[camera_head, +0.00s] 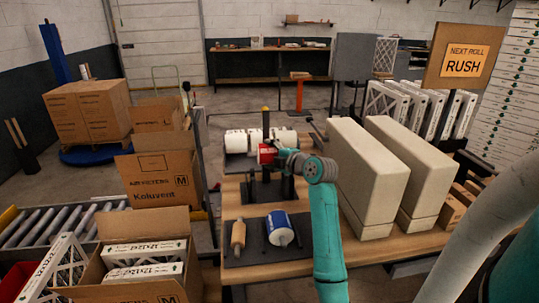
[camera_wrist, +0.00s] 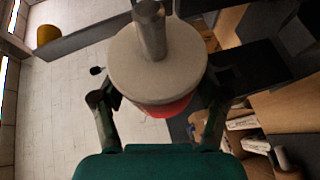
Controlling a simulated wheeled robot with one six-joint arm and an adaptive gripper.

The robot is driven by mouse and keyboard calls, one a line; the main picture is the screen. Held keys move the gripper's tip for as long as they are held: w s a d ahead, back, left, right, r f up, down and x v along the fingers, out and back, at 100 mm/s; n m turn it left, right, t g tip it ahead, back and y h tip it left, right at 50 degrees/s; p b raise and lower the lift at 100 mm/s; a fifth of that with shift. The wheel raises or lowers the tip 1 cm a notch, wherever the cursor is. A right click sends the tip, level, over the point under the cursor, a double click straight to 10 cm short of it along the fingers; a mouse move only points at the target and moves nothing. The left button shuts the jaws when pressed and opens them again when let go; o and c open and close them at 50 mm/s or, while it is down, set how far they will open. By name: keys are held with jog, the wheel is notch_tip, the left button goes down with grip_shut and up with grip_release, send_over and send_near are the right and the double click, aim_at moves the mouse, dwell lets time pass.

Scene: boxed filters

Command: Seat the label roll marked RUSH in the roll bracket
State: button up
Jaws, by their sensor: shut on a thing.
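My gripper (camera_head: 280,157) is shut on a red label roll (camera_head: 266,154), held above the bench. In the wrist view my gripper's fingers (camera_wrist: 160,88) flank the roll, whose pale round end face (camera_wrist: 157,72) and grey core pin face the camera; a red part shows below. Any marking on it is not readable. A dark bracket-like stand (camera_head: 267,190) rises from the bench below the roll, partly hidden by my arm; whether the roll touches it I cannot tell.
A sign (camera_head: 463,61) reads NEXT ROLL RUSH. Two tall beige blocks (camera_head: 363,180) stand close on the right of the bench (camera_head: 312,260). Open cartons (camera_head: 162,182) and a roller conveyor (camera_head: 50,222) are on the left.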

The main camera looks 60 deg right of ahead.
jog(key=shift+f, duration=2.75)
jog(key=shift+f, duration=2.5)
jog(key=shift+r, duration=0.1)
jog(key=shift+r, duration=1.9)
jog(key=shift+f, duration=0.35)
dwell(0.4)
